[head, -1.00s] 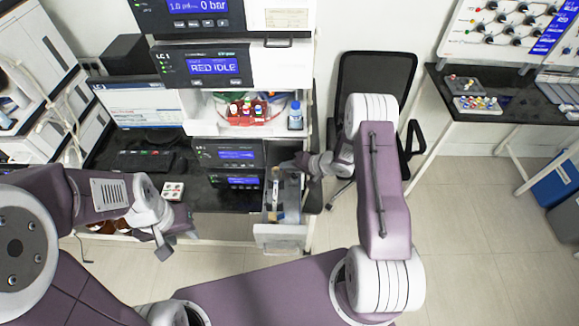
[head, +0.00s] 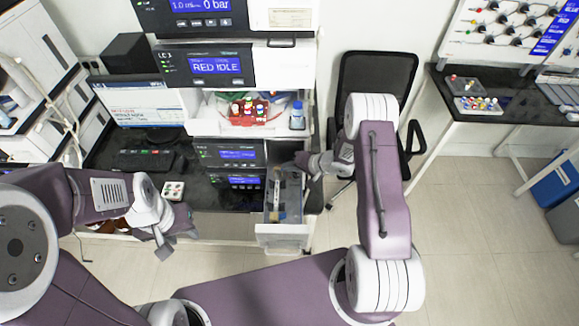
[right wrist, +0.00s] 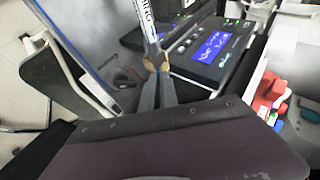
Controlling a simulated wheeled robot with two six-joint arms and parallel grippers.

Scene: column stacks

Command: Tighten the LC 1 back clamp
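The LC 1 stack (head: 235,65) stands at the centre of the head view, its screen reading "RED IDLE". At its lower right is an open, clear-walled column compartment (head: 283,236) with a slim column inside. The right wrist view shows a white column with dark lettering (right wrist: 146,22). My right gripper (head: 302,163) is at the compartment's back end. Its two grey fingers (right wrist: 156,68) lie close together by the column's near end, with tan parts at their tips. The back clamp is not clearly distinguishable there. My left gripper (head: 176,243) hangs in front of the bench, away from the stack.
A red rack with small bottles (head: 248,112) and a blue-white bottle (head: 297,115) sit on the stack's shelf. A keyboard (head: 146,160) and a small button box (head: 173,190) lie on the bench. A black chair (head: 372,85) stands to the right.

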